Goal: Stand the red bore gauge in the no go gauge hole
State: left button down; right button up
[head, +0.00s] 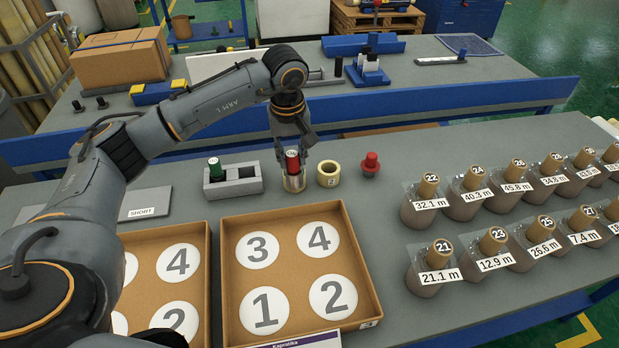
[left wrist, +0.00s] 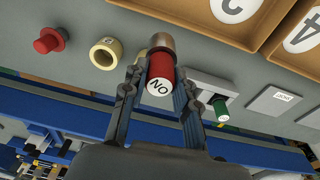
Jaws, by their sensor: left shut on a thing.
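My left gripper (head: 291,168) is shut on the red bore gauge (head: 292,160), which has a red handle and a metal end pointing down. In the left wrist view the gripper (left wrist: 160,100) holds the gauge (left wrist: 162,72) between its fingers, its white "NO" label facing the camera. The gauge looks upright just right of the grey gauge block (head: 232,185); whether it touches the table is unclear. The block holds a green gauge (head: 215,168) on its left and has a dark, empty-looking space on its right. My right gripper is not in view.
A cream ring (head: 328,174) and a red knobbed piece (head: 370,164) stand to the right of the gauge. Numbered trays (head: 215,285) lie in front. Several labelled pots with wrapped rolls (head: 426,210) fill the right side. A SHORT plate (head: 145,203) lies left.

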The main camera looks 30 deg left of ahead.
pick_arm(q)
jog(key=w+a+n+y+p, duration=0.15)
jog(key=a+n+p, duration=0.4)
jog(key=a, duration=1.15)
notch_tip(320, 180, down, 9)
jog(key=n+b, duration=0.1)
jog(key=b, duration=0.6)
jog(key=shift+w+g, duration=0.3)
jog(key=shift+g, duration=0.1)
jog(key=shift+d+r+h, duration=0.1)
jog(key=shift+h, duration=0.15)
jog(key=shift+f, duration=0.35)
jog(key=c, duration=1)
grip_release()
jog(key=shift+o, duration=0.2)
notch_tip(320, 180, up, 12)
jog(key=d, duration=0.1)
jog(key=shift+s+d, duration=0.2)
jog(key=shift+d, duration=0.05)
